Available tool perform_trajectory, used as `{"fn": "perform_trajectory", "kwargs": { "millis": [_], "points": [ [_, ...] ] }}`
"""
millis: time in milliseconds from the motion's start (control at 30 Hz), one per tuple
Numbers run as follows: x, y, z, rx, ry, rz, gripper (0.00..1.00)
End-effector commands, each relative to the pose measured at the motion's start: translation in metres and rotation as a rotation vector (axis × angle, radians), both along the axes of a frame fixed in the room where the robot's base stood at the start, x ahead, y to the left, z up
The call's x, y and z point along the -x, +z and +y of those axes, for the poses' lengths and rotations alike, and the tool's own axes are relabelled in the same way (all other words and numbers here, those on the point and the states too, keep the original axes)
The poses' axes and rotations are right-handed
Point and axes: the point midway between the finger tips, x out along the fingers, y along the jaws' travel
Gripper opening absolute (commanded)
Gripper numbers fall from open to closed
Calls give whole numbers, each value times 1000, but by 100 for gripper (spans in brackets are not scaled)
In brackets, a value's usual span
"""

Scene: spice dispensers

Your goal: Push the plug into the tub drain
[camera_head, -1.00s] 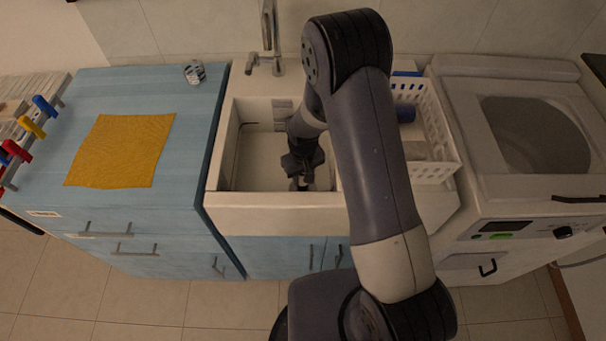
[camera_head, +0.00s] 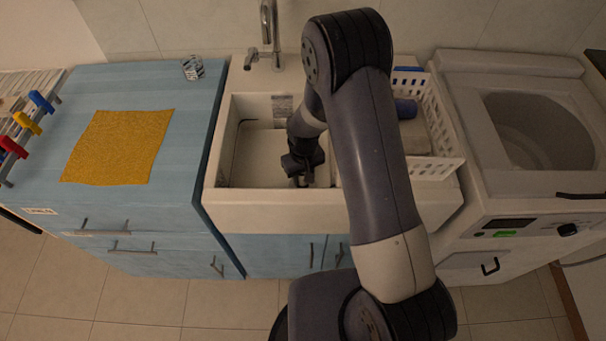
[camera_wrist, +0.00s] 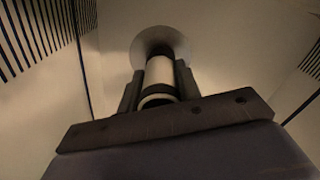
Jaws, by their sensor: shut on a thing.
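The tub (camera_head: 275,208) is a white basin in the middle of the head view. My gripper (camera_head: 302,181) is down inside it, with the plug too small and hidden to tell there. In the wrist view, my gripper (camera_wrist: 158,76) is shut on the plug (camera_wrist: 159,76), a pale cylinder with dark bands between the two dark fingers. The pale round drain (camera_wrist: 150,38) lies directly beyond the plug's far end. The plug's far end overlaps the drain in this view. I cannot tell whether it is inside the opening or just above it.
A faucet (camera_head: 268,40) rises behind the tub. A white slotted basket (camera_head: 436,167) with a blue item stands to the right, beside a top-loading washer (camera_head: 480,190). A blue cabinet (camera_head: 195,125) with a yellow cloth (camera_head: 120,147) and a glass (camera_head: 193,68) stands left. The tub's walls surround my gripper.

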Motion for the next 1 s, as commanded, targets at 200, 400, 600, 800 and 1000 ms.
{"fn": "perform_trajectory", "kwargs": {
  "millis": [200, 400, 600, 800, 1000],
  "points": [
    [0, -7, 0, 0, 0, 0, 9],
    [0, -11, 0, 0, 0, 0, 9],
    [0, -13, 0, 0, 0, 0, 9],
    [0, -13, 0, 0, 0, 0, 45],
    [0, -13, 0, 0, 0, 0, 57]
  ]
}}
